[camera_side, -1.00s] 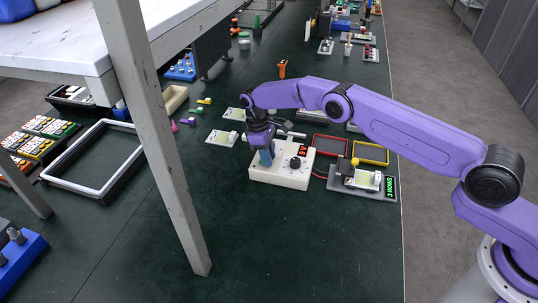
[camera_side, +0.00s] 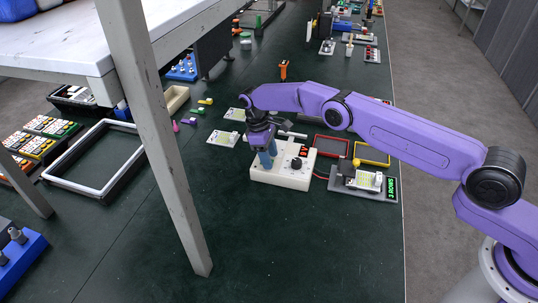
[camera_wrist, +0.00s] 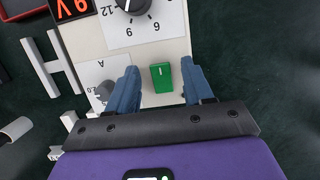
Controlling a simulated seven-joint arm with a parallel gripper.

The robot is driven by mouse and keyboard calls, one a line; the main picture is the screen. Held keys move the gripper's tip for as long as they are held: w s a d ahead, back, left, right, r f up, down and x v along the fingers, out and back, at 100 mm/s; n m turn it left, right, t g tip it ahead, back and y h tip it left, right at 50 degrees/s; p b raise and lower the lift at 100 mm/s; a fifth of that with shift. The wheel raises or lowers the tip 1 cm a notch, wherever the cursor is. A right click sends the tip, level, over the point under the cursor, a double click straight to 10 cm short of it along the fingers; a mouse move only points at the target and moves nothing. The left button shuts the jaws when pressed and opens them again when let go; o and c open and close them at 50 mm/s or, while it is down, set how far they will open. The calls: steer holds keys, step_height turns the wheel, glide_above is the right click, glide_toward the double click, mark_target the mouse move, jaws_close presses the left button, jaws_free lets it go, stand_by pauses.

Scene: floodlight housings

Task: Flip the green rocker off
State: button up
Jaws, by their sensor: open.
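The green rocker (camera_wrist: 162,77) sits on the face of a cream control box (camera_side: 282,178), near one edge of the panel. In the wrist view it lies between the two blue fingers of my gripper (camera_wrist: 159,68), with a gap on each side. The fingers are open, hold nothing and point at the panel. In the side view my gripper (camera_side: 267,155) is over the left part of the box, and the rocker is hidden there. Which way the rocker is tipped is hard to tell.
The box also carries a black dial (camera_wrist: 132,4), a red display (camera_wrist: 72,8) and a grey knob (camera_wrist: 105,90). Red (camera_side: 331,146) and yellow (camera_side: 372,154) frames and a grey unit with a green sign (camera_side: 391,188) stand to the right. The mat in front is clear.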

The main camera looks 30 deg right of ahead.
step_height(320, 180, up, 10)
steer(key=shift+w+a, duration=0.25)
steer(key=shift+a, duration=0.05)
stand_by(0.3)
stand_by(0.4)
steer(key=s+a+r+n+t+y, duration=0.1)
steer(key=s+r, duration=0.6)
steer(key=s, duration=0.2)
steer(key=s+a+r+n+t, duration=0.1)
steer(key=s+r, duration=0.6)
steer(key=s, duration=0.2)
steer(key=s+d, duration=0.8)
steer(key=s, duration=0.5)
steer(key=s+d+f+n+y, duration=0.1)
steer(key=s+d, duration=0.7)
steer(key=s, duration=0.6)
steer(key=shift+d+f+n+y, duration=0.25)
steer(key=shift+d+n+y, duration=0.05)
steer(key=shift+s, duration=0.1)
